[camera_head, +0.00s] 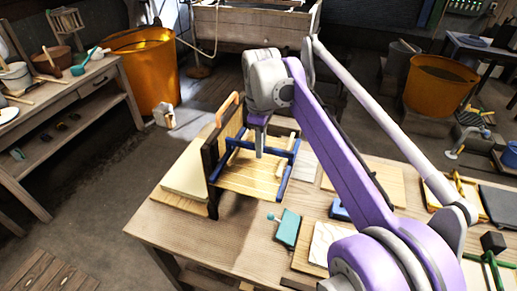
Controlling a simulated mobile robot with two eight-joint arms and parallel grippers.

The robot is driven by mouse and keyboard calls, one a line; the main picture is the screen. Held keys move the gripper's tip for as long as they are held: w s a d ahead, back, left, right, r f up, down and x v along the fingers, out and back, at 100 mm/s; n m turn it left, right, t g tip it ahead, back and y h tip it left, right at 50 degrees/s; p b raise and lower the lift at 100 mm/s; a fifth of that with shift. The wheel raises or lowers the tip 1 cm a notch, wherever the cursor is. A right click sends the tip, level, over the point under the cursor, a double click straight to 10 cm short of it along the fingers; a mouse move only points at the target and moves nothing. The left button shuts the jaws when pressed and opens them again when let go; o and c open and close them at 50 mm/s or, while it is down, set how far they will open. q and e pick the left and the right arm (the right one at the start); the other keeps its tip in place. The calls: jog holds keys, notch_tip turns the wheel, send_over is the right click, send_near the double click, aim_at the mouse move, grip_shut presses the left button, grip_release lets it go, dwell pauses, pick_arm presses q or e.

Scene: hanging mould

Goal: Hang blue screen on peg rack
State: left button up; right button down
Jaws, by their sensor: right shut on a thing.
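The blue screen (290,158) is a blue frame at the middle of the wooden table, with a slatted tan surface showing inside it. My right gripper (260,148) points down over the frame and is shut on the screen; the contact is small and partly hidden by the gripper. An upright board with a dark edge post (212,172), which looks like the peg rack, stands just left of the screen. An orange loop (227,108) is at its top. The screen's left side overlaps the rack in this view, and I cannot tell whether they touch. My left gripper is not in view.
The table (165,228) also bears a teal tool (287,228), a pale slab (325,243) and a pale board (186,180) left of the rack. My right arm covers much of the table's right side. Orange tubs (148,75) stand on the floor behind.

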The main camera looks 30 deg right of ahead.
jog(key=shift+w+d, duration=0.1)
jog(key=shift+d, duration=0.05)
jog(key=shift+f+b, duration=0.3)
jog(key=shift+f, duration=0.45)
dwell(0.6)
jog(key=c, duration=0.8)
grip_release()
notch_tip(320, 180, up, 11)
jog(key=shift+f+p, duration=0.1)
jog(key=shift+p, duration=0.65)
